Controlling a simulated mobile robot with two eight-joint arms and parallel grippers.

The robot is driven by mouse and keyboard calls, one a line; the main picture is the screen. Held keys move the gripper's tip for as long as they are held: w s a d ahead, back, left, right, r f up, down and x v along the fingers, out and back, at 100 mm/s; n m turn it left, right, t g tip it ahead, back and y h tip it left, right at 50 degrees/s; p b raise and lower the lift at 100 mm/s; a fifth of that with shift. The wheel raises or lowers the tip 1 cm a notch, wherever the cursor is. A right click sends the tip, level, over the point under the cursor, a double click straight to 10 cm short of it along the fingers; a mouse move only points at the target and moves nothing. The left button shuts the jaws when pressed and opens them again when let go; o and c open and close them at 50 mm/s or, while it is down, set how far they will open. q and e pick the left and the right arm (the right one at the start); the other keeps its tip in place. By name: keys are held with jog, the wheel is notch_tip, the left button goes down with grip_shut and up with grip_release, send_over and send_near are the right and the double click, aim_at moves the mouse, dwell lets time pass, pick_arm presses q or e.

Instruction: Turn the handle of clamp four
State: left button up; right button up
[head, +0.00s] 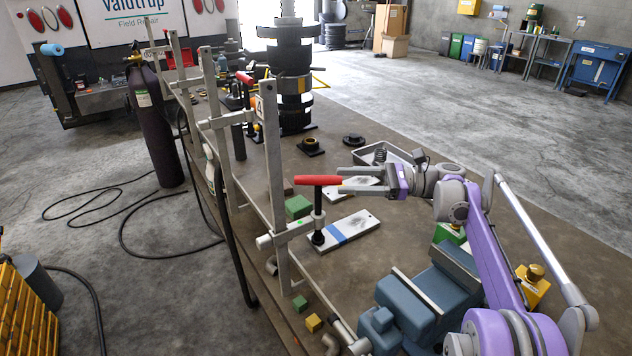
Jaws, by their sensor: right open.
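The nearest bar clamp (274,170) stands upright at the table's left edge. A red T-handle (318,180) lies level on top of its dark screw (318,215). The screw foot sits on a pale plate with a blue stripe (345,231). My left gripper is out of view.
Other bar clamps (213,100) line the table edge farther back. A blue-grey vise (425,300) stands front right, under my arm. A metal tray (395,152) and a green block (298,206) are nearby. A tall dark gear stack (294,80) stands behind.

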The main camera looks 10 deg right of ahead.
aim_at(315, 184)
jog(key=a, duration=0.2)
jog(key=w+a, duration=0.1)
jog(key=a, duration=0.4)
jog(key=shift+w+a, duration=0.25)
jog(key=shift+a, duration=0.15)
jog(key=shift+c, duration=0.3)
grip_shut()
